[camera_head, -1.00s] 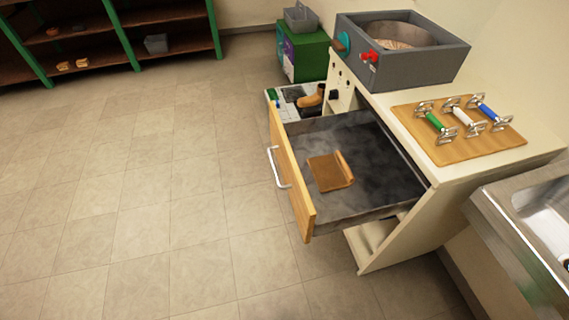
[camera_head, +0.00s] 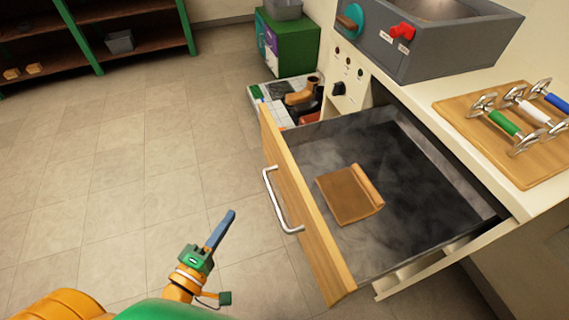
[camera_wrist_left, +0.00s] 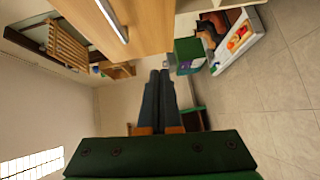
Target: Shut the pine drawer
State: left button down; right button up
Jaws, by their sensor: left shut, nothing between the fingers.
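The pine drawer (camera_head: 303,221) stands pulled out of the cream cabinet, with its silver bar handle (camera_head: 280,200) on the pine front. A brown leather piece (camera_head: 347,195) lies inside on the grey drawer floor. My left gripper (camera_head: 224,228) is shut and empty, in front of the drawer and to the left of the handle, apart from it. In the left wrist view the closed fingers (camera_wrist_left: 159,95) point towards the scene, and the pine front (camera_wrist_left: 150,22) with its handle (camera_wrist_left: 101,16) shows at the top. My right gripper is not in view.
The cabinet top carries a grey basin unit (camera_head: 430,45) with a red tap and a wooden board (camera_head: 515,135) with coloured handles. A tray with boots (camera_head: 290,98) and a green box (camera_head: 288,42) stand behind the drawer. The tiled floor at left is clear.

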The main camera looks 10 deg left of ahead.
aim_at(267, 177)
pick_arm(q)
jog(key=shift+n+t, duration=0.4)
jog(key=shift+n, duration=0.1)
jog(key=w+d, duration=0.1)
jog(key=w, duration=0.3)
jog(key=w+d+r, duration=0.1)
jog(key=w+d, duration=0.1)
jog(key=w, duration=0.2)
jog(key=w+d+r, duration=0.1)
jog(key=w+d, duration=0.1)
jog(key=w, duration=0.2)
jog(key=shift+d+r, duration=0.1)
jog(key=shift+r, duration=0.1)
jog(key=shift+w+d+h, duration=0.2)
jog(key=shift+d+h, duration=0.1)
jog(key=shift+d, duration=0.05)
jog(key=shift+w+d, duration=0.1)
